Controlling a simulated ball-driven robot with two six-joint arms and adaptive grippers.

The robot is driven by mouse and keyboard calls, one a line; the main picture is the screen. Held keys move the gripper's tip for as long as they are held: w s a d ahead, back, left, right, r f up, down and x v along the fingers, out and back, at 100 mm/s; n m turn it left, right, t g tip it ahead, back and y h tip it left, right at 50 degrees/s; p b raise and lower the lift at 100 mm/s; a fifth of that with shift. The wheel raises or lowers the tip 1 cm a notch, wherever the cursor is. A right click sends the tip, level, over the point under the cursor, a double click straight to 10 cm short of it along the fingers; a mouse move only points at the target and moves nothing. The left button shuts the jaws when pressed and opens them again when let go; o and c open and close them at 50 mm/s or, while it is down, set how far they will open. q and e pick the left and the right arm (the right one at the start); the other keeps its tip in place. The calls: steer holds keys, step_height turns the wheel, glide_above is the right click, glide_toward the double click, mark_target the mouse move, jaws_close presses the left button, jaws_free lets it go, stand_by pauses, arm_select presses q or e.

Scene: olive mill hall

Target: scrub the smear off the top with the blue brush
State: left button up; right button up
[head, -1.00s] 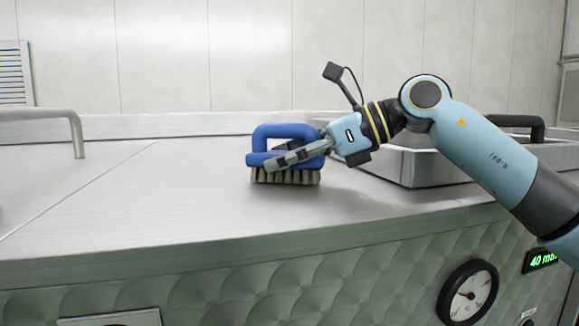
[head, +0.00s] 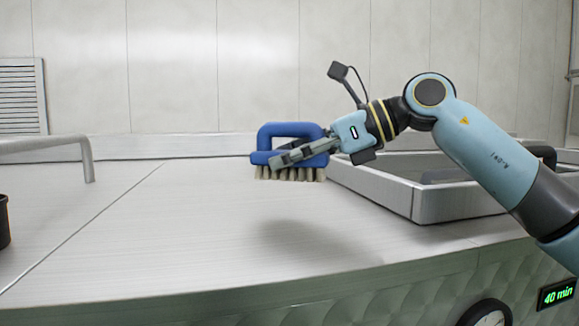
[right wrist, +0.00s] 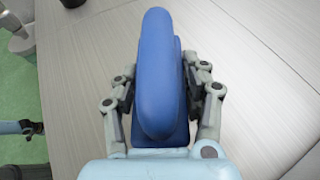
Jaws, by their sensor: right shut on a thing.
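The blue brush (head: 292,130) has a loop handle and pale bristles pointing down. My right gripper (head: 285,160) is shut on it, with its fingers on both sides of the blue body. The right wrist view shows the brush (right wrist: 160,75) between the two fingers (right wrist: 160,100). The brush hangs level above the pale brushed top (head: 190,245), and a soft shadow lies on the top below it, apart from the bristles. I see no smear on the visible part of the top. My left gripper is not in view.
A metal tray-like basin (head: 425,205) stands on the right, close to the brush. A metal rail (head: 88,160) is at the left, and a dark round vessel (head: 4,222) shows at the left edge. A gauge (head: 488,316) and a green display (head: 557,295) are on the front.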

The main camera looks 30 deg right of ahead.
mark_target(291, 134)
steer(key=shift+r, duration=0.3)
steer(key=shift+r+p, duration=0.7)
steer(key=shift+r, duration=0.75)
